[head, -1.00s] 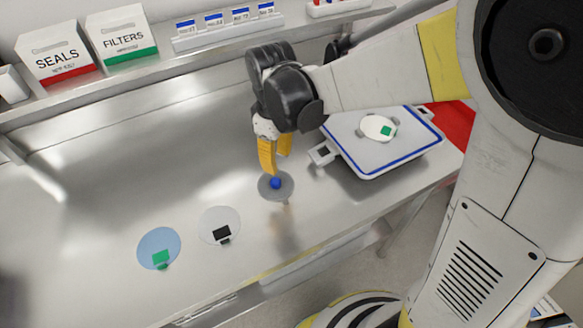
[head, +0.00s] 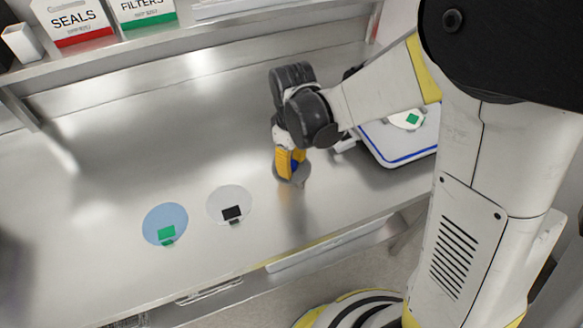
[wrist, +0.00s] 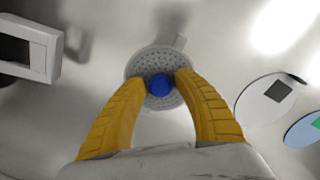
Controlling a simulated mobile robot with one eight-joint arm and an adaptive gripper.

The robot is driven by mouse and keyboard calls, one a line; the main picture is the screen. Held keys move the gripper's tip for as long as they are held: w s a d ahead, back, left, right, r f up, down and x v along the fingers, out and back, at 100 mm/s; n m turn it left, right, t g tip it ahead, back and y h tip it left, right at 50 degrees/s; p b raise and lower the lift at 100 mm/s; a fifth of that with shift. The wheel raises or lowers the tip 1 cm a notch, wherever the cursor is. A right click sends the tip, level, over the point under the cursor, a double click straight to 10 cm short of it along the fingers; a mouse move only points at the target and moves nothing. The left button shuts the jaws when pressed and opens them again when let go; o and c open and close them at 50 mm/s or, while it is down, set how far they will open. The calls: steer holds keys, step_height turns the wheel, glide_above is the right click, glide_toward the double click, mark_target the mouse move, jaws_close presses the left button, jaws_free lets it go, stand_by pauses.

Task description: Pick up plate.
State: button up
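The plate is a round grey perforated disc (wrist: 150,63) with a blue knob (wrist: 160,85) at its middle. In the head view the plate (head: 303,176) lies on the steel bench, partly hidden by the fingers. My gripper (head: 291,168) is low over it, pointing down. In the wrist view, my gripper's yellow fingers (wrist: 161,83) stand on either side of the blue knob, very close to it. I cannot tell whether they press on it. The plate looks flat, with no clear gap beneath it.
A clear disc with a black tag (head: 230,200) and a blue disc with a green tag (head: 163,222) lie to the left. A white blue-rimmed tray (head: 395,150) holding a pale disc (head: 407,119) stands to the right. Boxes (head: 72,20) sit on the back shelf.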

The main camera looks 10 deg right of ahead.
jaws_close()
steer(key=shift+r, duration=0.1)
